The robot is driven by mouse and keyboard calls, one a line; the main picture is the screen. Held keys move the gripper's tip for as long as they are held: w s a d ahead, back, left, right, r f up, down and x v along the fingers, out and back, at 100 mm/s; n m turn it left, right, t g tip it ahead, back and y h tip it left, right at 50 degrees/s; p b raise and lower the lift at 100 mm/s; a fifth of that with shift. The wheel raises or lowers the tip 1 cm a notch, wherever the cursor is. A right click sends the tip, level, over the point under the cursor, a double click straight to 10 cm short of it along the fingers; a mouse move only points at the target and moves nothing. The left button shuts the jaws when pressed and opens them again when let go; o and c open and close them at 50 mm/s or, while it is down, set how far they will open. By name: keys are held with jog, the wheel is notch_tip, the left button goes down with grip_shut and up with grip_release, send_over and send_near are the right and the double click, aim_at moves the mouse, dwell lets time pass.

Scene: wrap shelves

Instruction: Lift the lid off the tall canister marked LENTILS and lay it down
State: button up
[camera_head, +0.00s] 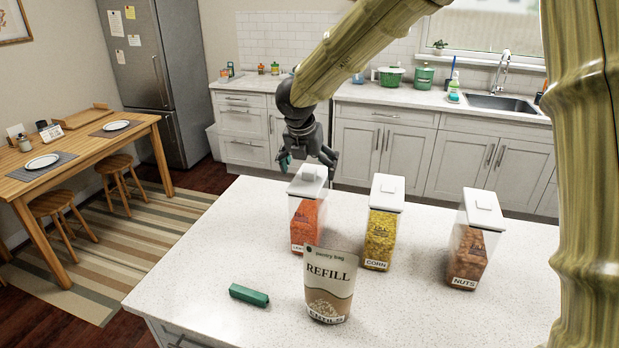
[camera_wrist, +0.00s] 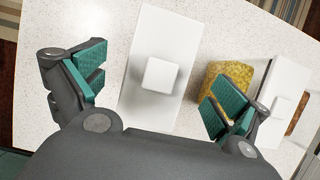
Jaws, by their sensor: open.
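The LENTILS canister (camera_head: 308,222) is clear, tall and full of orange-red lentils. It stands upright on the island counter, its label partly hidden by the refill bag. Its white lid (camera_head: 309,187) is on top; the wrist view shows the lid (camera_wrist: 157,35) with a square raised knob (camera_wrist: 160,75) in its middle. My gripper (camera_head: 308,165) is open and empty above the lid. In the wrist view its green-padded fingers (camera_wrist: 153,90) stand apart on either side of the knob. I cannot tell the exact height between fingers and knob.
A CORN canister (camera_head: 381,237) and a NUTS canister (camera_head: 474,250) stand to the right, both lidded. A refill bag (camera_head: 329,285) stands in front, with a green clip-like bar (camera_head: 249,295) lying to its left. The counter (camera_head: 210,265) is clear at left and front right.

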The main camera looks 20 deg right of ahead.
jog(key=shift+x, duration=0.9)
jog(key=c, duration=1.1)
jog(key=shift+r, duration=0.2)
jog(key=shift+c, duration=0.2)
